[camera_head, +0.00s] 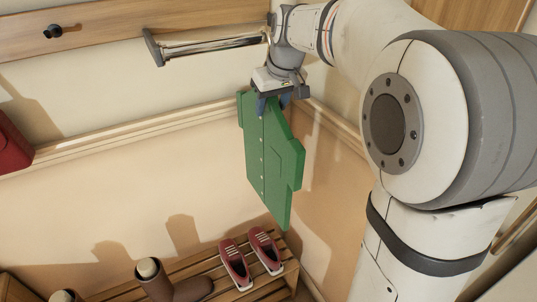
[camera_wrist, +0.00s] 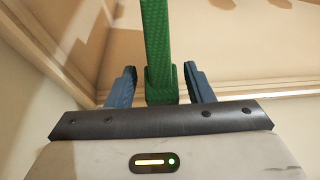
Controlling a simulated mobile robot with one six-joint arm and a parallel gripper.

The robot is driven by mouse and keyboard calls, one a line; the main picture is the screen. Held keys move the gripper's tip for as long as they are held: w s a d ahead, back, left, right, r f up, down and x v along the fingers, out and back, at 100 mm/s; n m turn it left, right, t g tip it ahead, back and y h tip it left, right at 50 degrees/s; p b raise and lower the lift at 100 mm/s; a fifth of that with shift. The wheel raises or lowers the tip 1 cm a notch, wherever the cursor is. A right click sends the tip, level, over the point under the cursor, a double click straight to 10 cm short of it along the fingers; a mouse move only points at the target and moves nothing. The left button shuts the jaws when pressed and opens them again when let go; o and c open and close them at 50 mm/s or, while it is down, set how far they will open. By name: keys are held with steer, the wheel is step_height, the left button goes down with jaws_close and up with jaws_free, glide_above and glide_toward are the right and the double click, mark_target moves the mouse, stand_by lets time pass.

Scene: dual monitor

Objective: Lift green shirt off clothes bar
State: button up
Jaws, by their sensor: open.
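The green shirt (camera_head: 268,160) hangs below the clothes bar (camera_head: 212,45) in the head view, a flat stiff shape with a row of buttons. My gripper (camera_head: 270,103) is at the top of the shirt, just under the right end of the bar. In the wrist view, the green shirt (camera_wrist: 156,50) shows as a narrow upright strip between the two blue fingers of my gripper (camera_wrist: 160,84). The fingers are open, with a gap on each side of the shirt. The shirt's hanger and its contact with the bar are mostly hidden by my arm.
A wooden rail with a dark knob (camera_head: 53,31) runs along the wall at the upper left. A slatted shoe rack (camera_head: 205,268) stands below, with red shoes (camera_head: 250,258) and a brown boot (camera_head: 170,283). A red object (camera_head: 12,145) is at the left edge. My arm fills the right side.

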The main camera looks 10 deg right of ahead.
steer(key=shift+w+f, duration=0.1)
steer(key=shift+f, duration=0.3)
jaws_close()
steer(key=shift+r, duration=0.1)
stand_by(0.3)
